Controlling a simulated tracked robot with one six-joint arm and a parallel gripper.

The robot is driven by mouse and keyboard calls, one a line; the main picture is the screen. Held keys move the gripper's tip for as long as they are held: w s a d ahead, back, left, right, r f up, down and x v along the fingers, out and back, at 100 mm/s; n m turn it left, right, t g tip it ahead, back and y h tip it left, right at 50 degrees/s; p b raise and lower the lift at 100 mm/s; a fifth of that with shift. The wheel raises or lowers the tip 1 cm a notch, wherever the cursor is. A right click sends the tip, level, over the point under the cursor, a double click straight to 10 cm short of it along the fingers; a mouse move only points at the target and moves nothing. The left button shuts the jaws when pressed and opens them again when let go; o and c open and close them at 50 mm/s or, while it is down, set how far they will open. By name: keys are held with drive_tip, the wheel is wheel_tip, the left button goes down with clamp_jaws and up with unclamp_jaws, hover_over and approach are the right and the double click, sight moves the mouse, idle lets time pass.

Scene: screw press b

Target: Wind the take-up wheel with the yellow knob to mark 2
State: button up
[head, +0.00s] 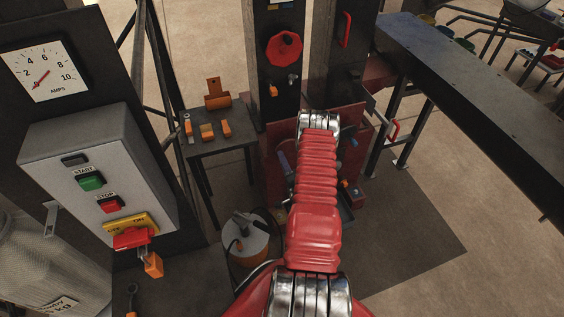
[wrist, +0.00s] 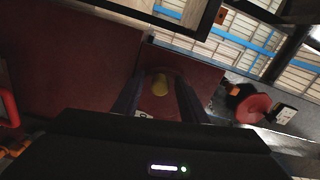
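Part of a pale label with a dark mark (wrist: 143,113) shows just below the knob, mostly cut off by the gripper body. The take-up wheel's outline and its mark 2 cannot be made out. In the head view, my red arm hides the gripper and the knob.
A red machine body (head: 274,165) stands around my arm's far end. A dark column carries a red handwheel (head: 284,49). A small table (head: 235,141) with orange parts is at left, beside a grey START/STOP box (head: 95,175). A long dark bench (head: 480,100) is at right.

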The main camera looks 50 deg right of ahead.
drive_tip(key=v, duration=1.3)
drive_tip(key=shift+s, duration=0.15)
drive_tip(key=shift+f, duration=0.1)
drive_tip(key=shift+s, duration=0.1)
drive_tip(key=n, duration=1.8)
drive_tip(key=shift+s+a, duration=0.15)
drive_tip(key=shift+s, duration=0.05)
drive_tip(key=x, duration=1.3)
drive_tip(key=shift+w+d, duration=0.2)
drive_tip(key=shift+w, duration=0.15)
